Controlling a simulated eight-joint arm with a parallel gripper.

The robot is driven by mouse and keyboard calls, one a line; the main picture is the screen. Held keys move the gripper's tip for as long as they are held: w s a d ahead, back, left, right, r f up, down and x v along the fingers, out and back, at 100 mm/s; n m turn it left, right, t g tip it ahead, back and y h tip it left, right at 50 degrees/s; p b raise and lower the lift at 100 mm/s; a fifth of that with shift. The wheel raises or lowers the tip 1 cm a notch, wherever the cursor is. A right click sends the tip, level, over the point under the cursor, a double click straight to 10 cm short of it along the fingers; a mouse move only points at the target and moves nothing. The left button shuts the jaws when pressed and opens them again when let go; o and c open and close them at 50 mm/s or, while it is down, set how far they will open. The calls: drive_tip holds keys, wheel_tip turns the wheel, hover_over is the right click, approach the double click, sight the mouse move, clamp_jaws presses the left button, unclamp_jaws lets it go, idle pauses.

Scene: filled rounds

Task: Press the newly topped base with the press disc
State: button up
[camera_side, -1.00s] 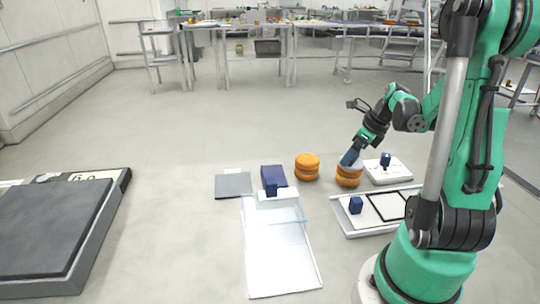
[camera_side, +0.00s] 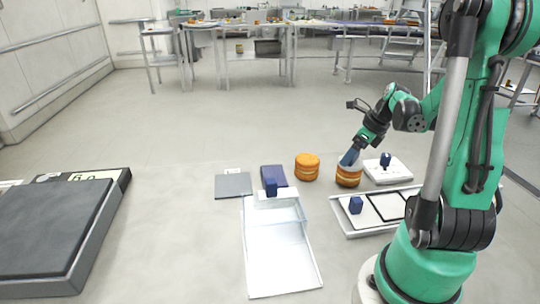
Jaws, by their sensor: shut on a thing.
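My gripper (camera_side: 352,157) is shut on the blue handle of the press disc (camera_side: 345,165). The pale disc lies at the top of the right-hand round base (camera_side: 348,180), an orange-brown stack with a lighter band around its middle. The disc seems to touch the top of this stack, which it largely hides. A second round base (camera_side: 307,168), orange with a thin pale filling line, stands apart to the left with nothing on it.
A white plate with a blue knob (camera_side: 386,160) is right of the stack. A white tray (camera_side: 350,228) with a blue block (camera_side: 355,205) lies in front. A dark blue block (camera_side: 273,177), a grey plate (camera_side: 233,186) and a clear-walled white tray (camera_side: 280,265) are left. Open floor lies behind.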

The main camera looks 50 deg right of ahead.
idle(0.3)
drive_tip(key=shift+r, duration=3)
drive_tip(key=w+a+r+m+g, duration=0.2)
drive_tip(key=a+m, duration=0.6)
drive_tip(key=m, duration=0.4)
drive_tip(key=w+a+r+m+g, duration=0.2)
drive_tip(key=w+a+m+g, duration=0.2)
drive_tip(key=w+a+m, duration=0.3)
drive_tip(key=w+a+r+m+g, duration=0.2)
drive_tip(key=w+a+m, duration=0.3)
drive_tip(key=a+m, duration=0.5)
drive_tip(key=m+g, duration=0.1)
drive_tip(key=m, duration=0.6)
drive_tip(key=shift+a, duration=0.25)
drive_tip(key=shift+w, duration=0.1)
